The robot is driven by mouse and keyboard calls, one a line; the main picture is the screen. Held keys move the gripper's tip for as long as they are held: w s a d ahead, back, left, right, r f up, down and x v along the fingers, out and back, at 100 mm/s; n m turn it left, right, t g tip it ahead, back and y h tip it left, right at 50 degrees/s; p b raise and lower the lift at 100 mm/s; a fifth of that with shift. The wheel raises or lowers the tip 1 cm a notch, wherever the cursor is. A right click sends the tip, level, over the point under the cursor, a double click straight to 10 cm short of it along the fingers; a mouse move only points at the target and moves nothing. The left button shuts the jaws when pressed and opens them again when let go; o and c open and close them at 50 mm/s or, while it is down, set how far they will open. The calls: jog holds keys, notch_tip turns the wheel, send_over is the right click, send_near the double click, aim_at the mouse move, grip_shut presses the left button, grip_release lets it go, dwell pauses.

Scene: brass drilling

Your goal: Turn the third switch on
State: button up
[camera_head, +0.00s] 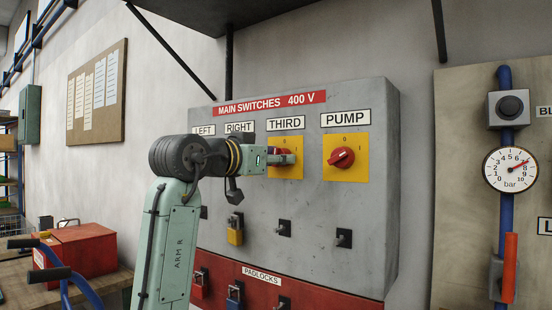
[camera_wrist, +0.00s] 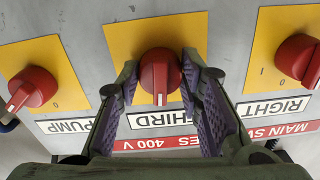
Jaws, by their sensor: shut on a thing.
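The third switch is a red rotary knob (camera_wrist: 159,74) on a yellow plate, under the THIRD label (camera_head: 285,123) on the grey switch box (camera_head: 312,205). My gripper (camera_head: 286,159) is shut on this knob, with one purple-padded finger on each side of it in the wrist view (camera_wrist: 157,82). The wrist view is upside down relative to the labels. The knob's white mark points down there, which is toward the THIRD label. In the head view my gripper hides much of the knob.
The pump switch (camera_head: 342,158) is to the right of the third switch. The right switch (camera_wrist: 298,58) shows in the wrist view; my arm hides it in the head view. A yellow padlock (camera_head: 235,232) hangs below. A pressure gauge (camera_head: 510,168) is at far right.

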jog(key=m, duration=1)
jog(key=shift+r, duration=0.1)
jog(key=shift+m, duration=0.4)
jog(key=o, duration=1.2)
jog(key=v, duration=1.2)
